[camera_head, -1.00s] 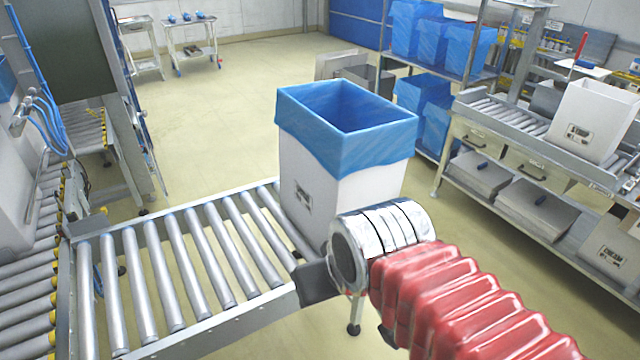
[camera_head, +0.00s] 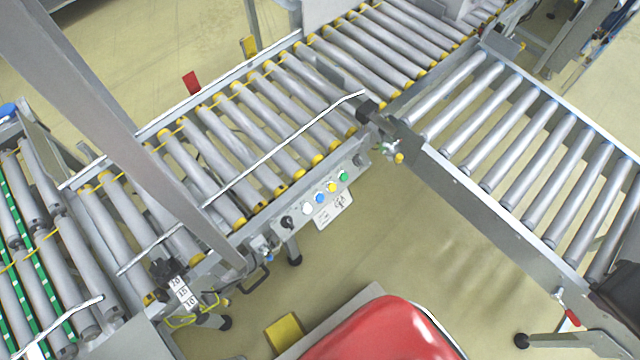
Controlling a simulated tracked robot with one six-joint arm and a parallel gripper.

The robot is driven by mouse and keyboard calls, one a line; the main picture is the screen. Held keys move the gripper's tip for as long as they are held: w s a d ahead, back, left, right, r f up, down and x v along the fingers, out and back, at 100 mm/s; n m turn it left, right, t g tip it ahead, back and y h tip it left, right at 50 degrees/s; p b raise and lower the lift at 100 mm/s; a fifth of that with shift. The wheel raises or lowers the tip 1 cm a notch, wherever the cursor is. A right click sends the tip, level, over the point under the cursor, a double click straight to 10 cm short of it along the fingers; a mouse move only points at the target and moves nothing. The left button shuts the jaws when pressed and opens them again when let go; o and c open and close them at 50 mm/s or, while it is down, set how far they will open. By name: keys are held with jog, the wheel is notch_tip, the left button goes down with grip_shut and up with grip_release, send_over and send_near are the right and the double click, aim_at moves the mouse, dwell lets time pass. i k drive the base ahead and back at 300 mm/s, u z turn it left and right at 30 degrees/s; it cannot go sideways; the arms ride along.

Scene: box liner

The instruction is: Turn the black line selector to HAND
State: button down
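The black selector (camera_head: 287,222) is a small dark knob at the left end of a row of controls on the grey side rail of the roller conveyor. Next to it on the right are white, blue, yellow and green buttons (camera_head: 332,187). A white label plate (camera_head: 334,207) with small print hangs below them. The print and the direction the knob points are too small to read. My gripper is not recognisable in this view, and nothing is seen touching the knob.
Roller conveyors (camera_head: 215,150) run across the view, and another (camera_head: 530,150) branches off at right. A grey post (camera_head: 120,130) slants across the left, above the rollers. Open floor (camera_head: 400,235) lies before the button row. A dark shape at the right edge is unclear.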

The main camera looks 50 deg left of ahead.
aim_at(287, 222)
jog(key=u, duration=2.05)
jog(key=i, duration=0.35)
jog(key=u, duration=0.3)
